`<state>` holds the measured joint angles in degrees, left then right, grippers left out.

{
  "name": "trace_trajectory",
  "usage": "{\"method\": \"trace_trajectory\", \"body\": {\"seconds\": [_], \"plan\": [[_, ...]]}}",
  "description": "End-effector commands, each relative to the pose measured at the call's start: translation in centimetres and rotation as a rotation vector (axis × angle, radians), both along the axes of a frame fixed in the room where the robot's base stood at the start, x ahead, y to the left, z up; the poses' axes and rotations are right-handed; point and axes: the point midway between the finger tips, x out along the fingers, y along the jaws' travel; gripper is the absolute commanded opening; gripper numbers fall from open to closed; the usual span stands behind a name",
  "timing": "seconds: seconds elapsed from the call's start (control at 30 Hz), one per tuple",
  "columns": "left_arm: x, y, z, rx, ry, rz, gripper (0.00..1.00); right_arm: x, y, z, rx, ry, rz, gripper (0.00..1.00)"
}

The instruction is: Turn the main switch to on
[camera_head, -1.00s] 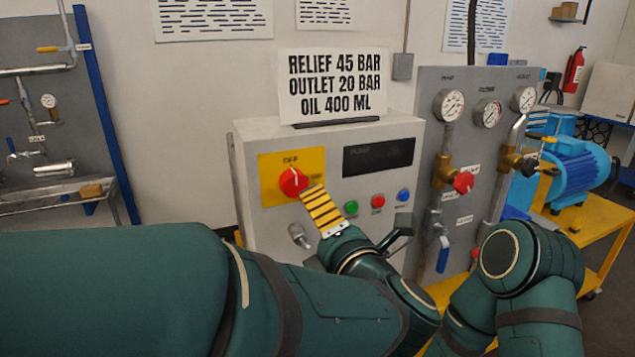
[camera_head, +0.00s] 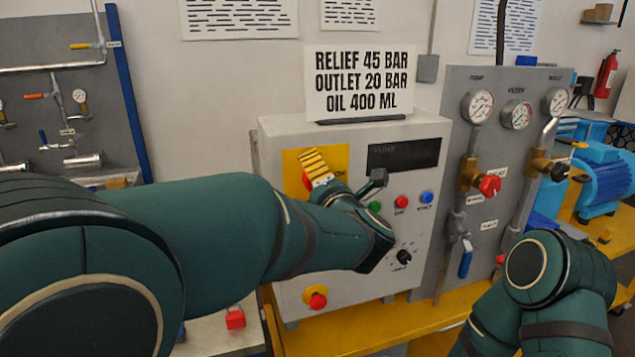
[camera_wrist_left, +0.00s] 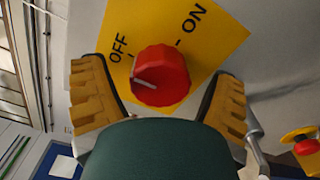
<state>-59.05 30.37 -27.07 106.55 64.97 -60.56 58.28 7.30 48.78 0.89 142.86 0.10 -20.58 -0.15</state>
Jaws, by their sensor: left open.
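The main switch is a red round knob (camera_wrist_left: 160,75) on a yellow plate (camera_wrist_left: 215,40) marked OFF and ON. In the left wrist view, its white mark points left, on the OFF side. My left gripper (camera_wrist_left: 158,80) is open, with one yellow ribbed finger on each side of the knob; gaps show, and I see no clear contact. In the head view, the striped finger of the left gripper (camera_head: 318,170) partly covers the knob (camera_head: 307,182) and hides the OFF label. My right gripper is out of view; only my right arm shows.
The grey cabinet (camera_head: 280,240) also carries green, red and blue buttons (camera_head: 401,202), a black knob (camera_head: 404,257) and a red emergency button (camera_head: 317,300). A panel with gauges and valves (camera_head: 450,110) stands to the right.

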Motion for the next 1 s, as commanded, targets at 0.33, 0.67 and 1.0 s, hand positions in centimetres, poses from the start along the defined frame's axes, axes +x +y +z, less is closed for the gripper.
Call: {"method": "trace_trajectory", "body": {"seconds": [0.33, 0.67, 1.0], "plan": [[0.20, 0.07, -0.01, 0.001, 0.000, 0.000, 0.75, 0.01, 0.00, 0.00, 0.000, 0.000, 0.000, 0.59], [0.17, 0.06, 0.00, 0.002, 0.001, 0.000, 0.17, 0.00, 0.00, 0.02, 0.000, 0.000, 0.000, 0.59], [0.17, 0.11, 0.14, 0.097, 0.033, 0.002, 0.17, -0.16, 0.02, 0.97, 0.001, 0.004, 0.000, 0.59]]}}
